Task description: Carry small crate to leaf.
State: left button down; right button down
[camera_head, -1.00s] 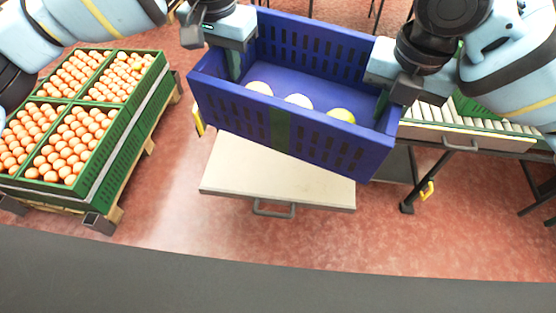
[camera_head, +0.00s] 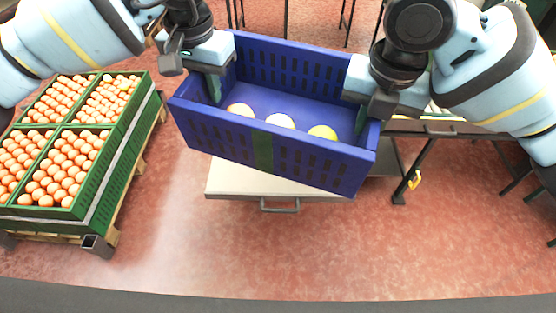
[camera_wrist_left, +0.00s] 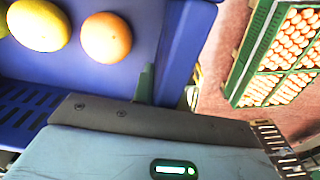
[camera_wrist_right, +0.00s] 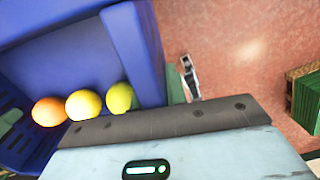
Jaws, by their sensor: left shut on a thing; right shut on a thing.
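The small crate (camera_head: 210,130) is blue with slotted walls and a green strip on its front. It is held up in the air, slightly tilted in the head view, with three round fruits inside, orange to yellow (camera_head: 322,132). My left gripper (camera_head: 213,88) is shut on its left end wall. My right gripper (camera_head: 362,120) is shut on its right end wall. The crate also shows in the left wrist view (camera_wrist_left: 140,25) and the right wrist view (camera_wrist_right: 130,40). The leaf is probably the pale board with a handle (camera_head: 225,182) below the crate, partly hidden by it.
A dark-legged table or conveyor frame (camera_head: 418,165) stands at the right behind my right arm. Red floor is open in front. A dark edge runs along the bottom.

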pick_arm(q)
jog(key=shift+s+a, duration=0.2)
jog(key=shift+a, duration=0.2)
pick_arm(e)
jog(key=shift+s, duration=0.3)
pick_arm(q)
jog(key=shift+f, duration=0.1)
pick_arm(e)
jog(key=shift+f, duration=0.1)
